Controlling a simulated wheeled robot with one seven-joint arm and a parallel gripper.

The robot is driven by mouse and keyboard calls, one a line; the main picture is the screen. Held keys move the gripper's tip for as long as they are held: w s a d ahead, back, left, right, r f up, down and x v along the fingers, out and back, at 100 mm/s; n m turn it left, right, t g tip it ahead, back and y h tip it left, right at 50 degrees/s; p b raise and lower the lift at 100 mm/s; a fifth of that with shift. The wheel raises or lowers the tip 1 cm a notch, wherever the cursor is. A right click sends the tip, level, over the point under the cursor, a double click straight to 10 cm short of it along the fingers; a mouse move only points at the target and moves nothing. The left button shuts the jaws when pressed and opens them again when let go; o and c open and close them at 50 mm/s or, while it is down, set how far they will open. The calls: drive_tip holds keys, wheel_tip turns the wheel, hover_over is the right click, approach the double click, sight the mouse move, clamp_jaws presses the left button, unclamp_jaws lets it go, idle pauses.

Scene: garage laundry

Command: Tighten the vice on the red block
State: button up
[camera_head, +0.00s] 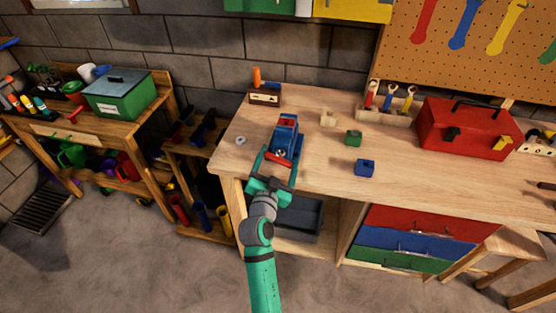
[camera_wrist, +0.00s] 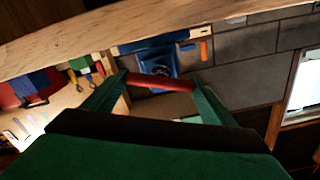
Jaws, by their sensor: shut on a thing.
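The blue vice (camera_head: 285,138) stands near the front left edge of the wooden workbench. A small red shape, apparently the red block (camera_head: 288,121), shows at the top of the vice, between its jaws; I cannot tell how snugly it sits. The vice's red handle bar (camera_head: 279,160) is on the near side. My teal gripper (camera_head: 276,163) is shut on this bar. In the wrist view the bar (camera_wrist: 160,82) spans lengthwise between my two fingertips, with the blue vice (camera_wrist: 158,60) behind it. The red block cannot be made out in the wrist view.
A green block (camera_head: 353,138), a blue block (camera_head: 365,168) and a pale wooden piece (camera_head: 328,118) lie right of the vice. A red toolbox (camera_head: 466,130) stands farther right. A metal nut (camera_head: 240,141) lies left. The bench's front middle is mostly clear.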

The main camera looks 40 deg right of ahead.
drive_tip(key=shift+f+m, duration=0.15)
drive_tip(key=shift+m, duration=2.15)
drive_tip(key=shift+s, duration=0.1)
drive_tip(key=o, duration=1)
drive_tip(key=shift+o, duration=0.2)
drive_tip(key=v, duration=1)
drive_tip(key=shift+s+a, duration=0.2)
drive_tip(key=shift+a, duration=0.1)
